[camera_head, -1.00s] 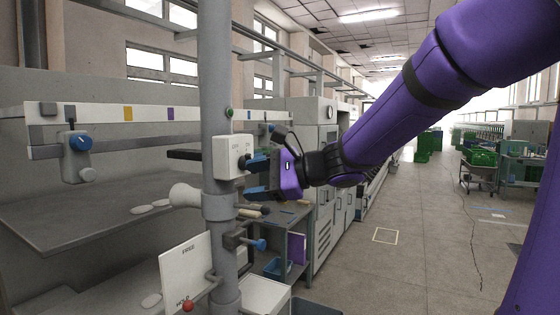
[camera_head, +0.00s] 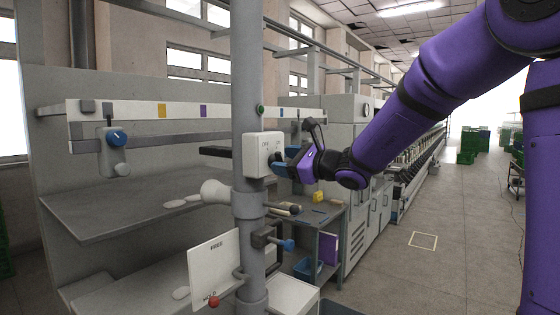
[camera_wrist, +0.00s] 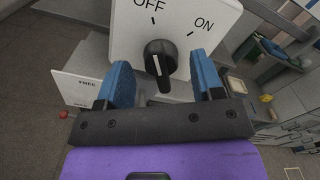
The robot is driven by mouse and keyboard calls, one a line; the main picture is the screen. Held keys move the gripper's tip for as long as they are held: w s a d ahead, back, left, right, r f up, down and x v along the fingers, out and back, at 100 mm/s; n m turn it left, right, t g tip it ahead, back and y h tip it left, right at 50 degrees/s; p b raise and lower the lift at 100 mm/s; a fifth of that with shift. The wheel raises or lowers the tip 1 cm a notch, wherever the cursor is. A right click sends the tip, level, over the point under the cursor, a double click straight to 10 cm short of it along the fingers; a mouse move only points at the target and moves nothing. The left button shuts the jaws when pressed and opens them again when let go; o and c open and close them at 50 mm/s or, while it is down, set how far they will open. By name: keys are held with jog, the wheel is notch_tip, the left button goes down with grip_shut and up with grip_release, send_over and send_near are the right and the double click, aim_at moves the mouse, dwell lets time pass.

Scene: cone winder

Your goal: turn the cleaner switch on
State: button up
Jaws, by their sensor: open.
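The cleaner switch is a white box (camera_head: 262,154) on the grey post, with OFF and ON printed on its face. In the wrist view the white face (camera_wrist: 178,22) carries a black knob (camera_wrist: 160,60) with a white pointer line. The line points up, close to the OFF mark and away from the ON mark. My gripper (camera_head: 279,166) is at the right side of the box, in front of its face. Its blue fingers are open, one on each side of the knob, with gaps showing in the wrist view. Contact with the knob cannot be made out.
A blue dial (camera_head: 118,138) is on the rail at left. A small table stands behind my gripper.

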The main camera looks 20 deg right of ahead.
jog(key=shift+x, duration=1.05)
jog(key=c, duration=0.8)
jog(key=shift+c, duration=0.2)
jog(key=shift+m, duration=0.4)
jog(key=m, duration=0.5)
jog(key=shift+w+d+m, duration=0.15)
jog(key=shift+m, duration=0.25)
jog(key=m, duration=0.5)
jog(key=shift+w+d, duration=0.1)
jog(key=shift+d, duration=0.05)
jog(key=shift+m, duration=0.3)
